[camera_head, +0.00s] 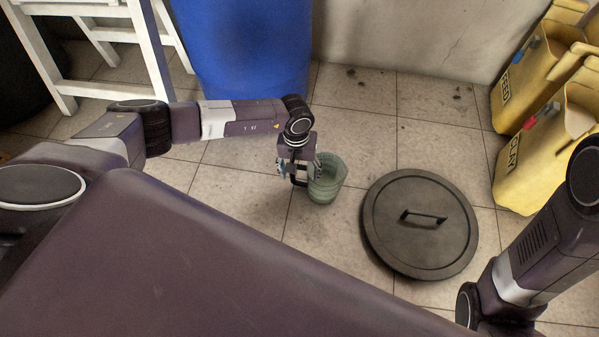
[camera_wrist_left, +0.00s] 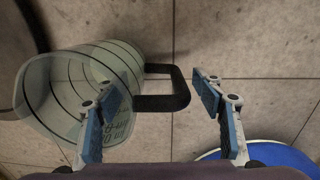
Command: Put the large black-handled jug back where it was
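The large jug (camera_head: 328,180) is pale green and translucent, just right of my left gripper (camera_head: 299,172) in the head view. In the left wrist view the jug (camera_wrist_left: 75,85) shows dark rings around it, markings and a black handle (camera_wrist_left: 178,88). My left gripper (camera_wrist_left: 160,105) is open. Its two blue-padded fingers are apart, with the handle between them in the picture; I see no grip on it. The left finger overlaps the jug's wall in the picture. I cannot tell whether the jug's base rests on the floor. My right gripper is out of view.
A round dark lid (camera_head: 420,245) with a bar handle lies right of the jug. A blue barrel (camera_head: 245,50) and a white frame (camera_head: 150,55) stand behind. Yellow bins (camera_head: 520,165) line the right side. Tiled floor (camera_head: 365,125) is clear between barrel and lid.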

